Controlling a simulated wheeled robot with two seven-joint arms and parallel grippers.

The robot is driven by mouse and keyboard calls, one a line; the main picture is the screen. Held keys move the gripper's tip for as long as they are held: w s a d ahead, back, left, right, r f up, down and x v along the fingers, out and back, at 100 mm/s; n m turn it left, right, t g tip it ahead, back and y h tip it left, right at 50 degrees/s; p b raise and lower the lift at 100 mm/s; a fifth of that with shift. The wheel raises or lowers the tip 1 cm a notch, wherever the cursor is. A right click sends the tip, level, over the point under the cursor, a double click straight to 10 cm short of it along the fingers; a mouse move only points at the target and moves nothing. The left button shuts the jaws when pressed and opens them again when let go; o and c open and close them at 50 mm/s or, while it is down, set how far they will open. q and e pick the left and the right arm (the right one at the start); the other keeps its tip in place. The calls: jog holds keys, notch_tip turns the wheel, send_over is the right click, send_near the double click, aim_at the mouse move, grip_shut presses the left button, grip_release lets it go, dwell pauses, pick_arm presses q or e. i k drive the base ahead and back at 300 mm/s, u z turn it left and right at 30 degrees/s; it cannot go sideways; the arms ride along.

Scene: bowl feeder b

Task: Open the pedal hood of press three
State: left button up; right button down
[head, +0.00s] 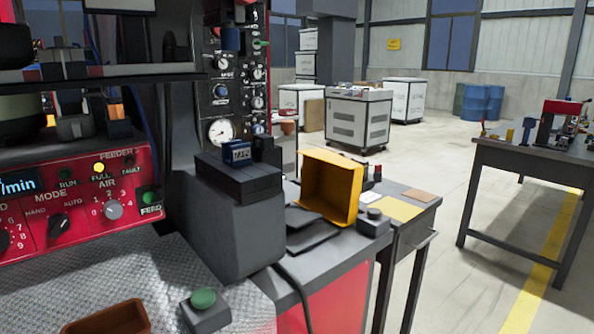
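A yellow hood-like box (331,186) stands tilted on top of the machine base at the centre, with its hollow inside facing me. I cannot tell for sure that it is the pedal hood of press three, as no label shows on it. Flat dark plates (318,238) lie just below and in front of it, and a cable runs down from there. Neither of my grippers is in view.
A dark grey block (238,225) stands left of the yellow box. A red control panel (75,205) with knobs is at the left. A green-button box (204,308) and a brown tray (108,318) are in front. A dark table (525,155) stands right, beyond open floor.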

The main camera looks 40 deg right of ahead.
aim_at(332, 183)
jog(key=u, duration=1.3)
jog(key=k, duration=1.05)
jog(key=z, duration=1.85)
jog(key=i, duration=0.4)
